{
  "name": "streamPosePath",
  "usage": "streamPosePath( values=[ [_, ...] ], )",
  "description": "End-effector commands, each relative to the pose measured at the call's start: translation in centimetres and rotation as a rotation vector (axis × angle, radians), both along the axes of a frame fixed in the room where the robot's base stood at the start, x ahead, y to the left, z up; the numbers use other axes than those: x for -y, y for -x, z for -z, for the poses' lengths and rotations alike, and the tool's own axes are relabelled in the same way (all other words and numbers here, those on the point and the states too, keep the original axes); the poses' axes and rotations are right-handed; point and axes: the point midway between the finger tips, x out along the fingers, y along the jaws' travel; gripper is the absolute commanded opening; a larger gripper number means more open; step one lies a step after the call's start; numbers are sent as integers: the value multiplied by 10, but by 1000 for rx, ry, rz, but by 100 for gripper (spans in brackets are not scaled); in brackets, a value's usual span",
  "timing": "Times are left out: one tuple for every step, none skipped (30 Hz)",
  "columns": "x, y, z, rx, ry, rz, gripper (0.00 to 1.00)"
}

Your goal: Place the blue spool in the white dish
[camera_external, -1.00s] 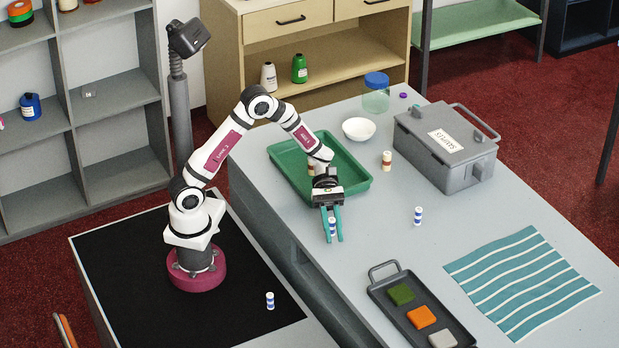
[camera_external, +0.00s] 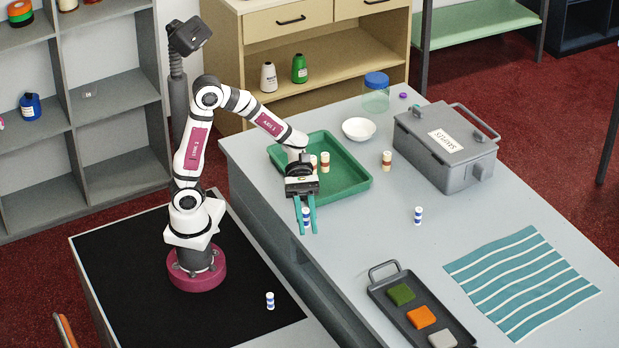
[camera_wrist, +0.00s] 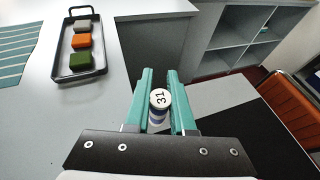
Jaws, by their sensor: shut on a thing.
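My gripper (camera_external: 306,218) is shut on a blue and white banded spool (camera_external: 306,213), held upright between the teal fingers near the table's left edge. In the wrist view the spool (camera_wrist: 160,99) shows a white top marked 31 between the fingertips (camera_wrist: 160,88). The white dish (camera_external: 358,129) is empty on the table, behind the green tray and apart from my gripper. Another blue-banded spool (camera_external: 418,215) stands on the table to the right, and one more (camera_external: 270,300) stands on the black mat near my base.
A jar (camera_external: 376,95) is behind the dish. A grey case (camera_external: 445,150), dark tray with colored blocks (camera_external: 378,289) and striped cloth (camera_external: 522,283) occupy the right and front.

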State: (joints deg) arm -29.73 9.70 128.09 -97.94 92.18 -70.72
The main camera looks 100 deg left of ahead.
Motion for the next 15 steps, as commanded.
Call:
streamPosePath(
  values=[
    [3,1,-3,1,0,-5,0],
    [3,0,-4,0,0,-14,0],
    [1,-4,-5,1,0,-33,0],
    [-3,-8,-6,2,0,-56,0],
    [-8,-13,-7,1,1,-83,0],
    [-17,-22,-7,-1,0,-126,0],
    [-26,-29,-7,0,0,-166,0],
    [-35,-37,-8,0,1,-208,0],
    [-50,-48,-9,0,0,-269,0],
    [-62,-56,-10,0,0,-316,0],
    [-74,-64,-10,0,1,-366,0],
    [-92,-74,-12,0,1,-435,0],
    [-108,-81,-13,0,1,-492,0],
    [-124,-88,-14,0,1,-550,0],
    [-148,-96,-15,-1,0,-633,0]
  ],
)
